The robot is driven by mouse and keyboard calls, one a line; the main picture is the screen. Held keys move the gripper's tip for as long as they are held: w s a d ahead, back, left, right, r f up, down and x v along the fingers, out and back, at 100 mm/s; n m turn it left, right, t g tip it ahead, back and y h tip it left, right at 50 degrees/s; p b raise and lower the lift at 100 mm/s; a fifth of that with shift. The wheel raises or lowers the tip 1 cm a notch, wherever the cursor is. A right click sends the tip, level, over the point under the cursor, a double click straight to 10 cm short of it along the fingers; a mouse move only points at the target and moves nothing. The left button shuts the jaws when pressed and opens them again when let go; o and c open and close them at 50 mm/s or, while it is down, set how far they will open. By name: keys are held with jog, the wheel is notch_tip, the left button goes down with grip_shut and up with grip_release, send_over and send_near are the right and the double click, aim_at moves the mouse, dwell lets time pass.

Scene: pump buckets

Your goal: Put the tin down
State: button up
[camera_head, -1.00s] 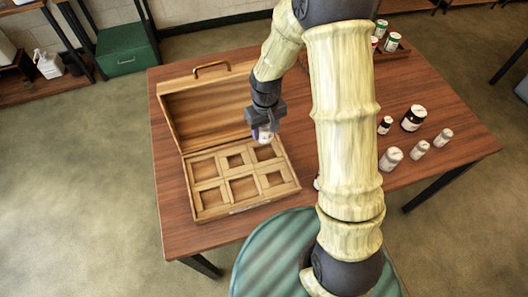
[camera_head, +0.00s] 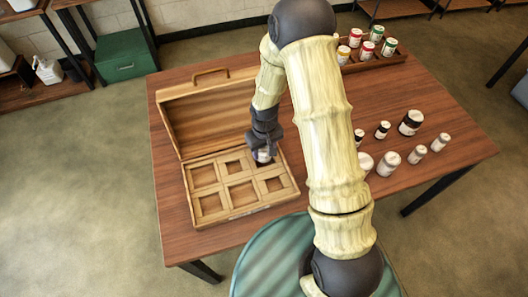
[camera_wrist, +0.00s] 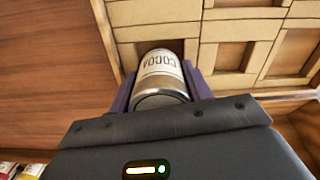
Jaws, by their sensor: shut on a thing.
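My gripper (camera_head: 264,150) is shut on a tin (camera_head: 263,157) over the back right compartment of the open wooden box (camera_head: 248,204). In the wrist view the tin (camera_wrist: 161,76) has a white label reading COCOA and a silver end, and it sits between the two fingers of my gripper (camera_wrist: 161,86). The box's compartments (camera_wrist: 232,57) show beyond the tin. The tin's lower part is hidden in the head view, so I cannot tell whether it touches the compartment floor.
The box's raised lid (camera_head: 207,112) stands behind the compartments. Several jars and tins (camera_head: 411,122) stand on the table (camera_head: 445,110) to the right. A wooden tray (camera_head: 385,62) with several tins is at the back right.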

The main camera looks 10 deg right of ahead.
aim_at(264, 157)
notch_tip(264, 157, down, 2)
jog(key=shift+s+f+b, duration=0.3)
jog(key=shift+f+b, duration=0.15)
jog(key=shift+f, duration=0.15)
jog(key=o, duration=1)
jog(key=shift+c, duration=0.2)
jog(key=shift+o, duration=0.4)
jog(key=shift+w+r+p, duration=0.15)
jog(key=shift+r+p, duration=0.3)
jog(key=shift+r, duration=0.2)
jog(key=r+b, duration=0.1)
jog(key=r, duration=1.1)
jog(key=shift+w, duration=0.2)
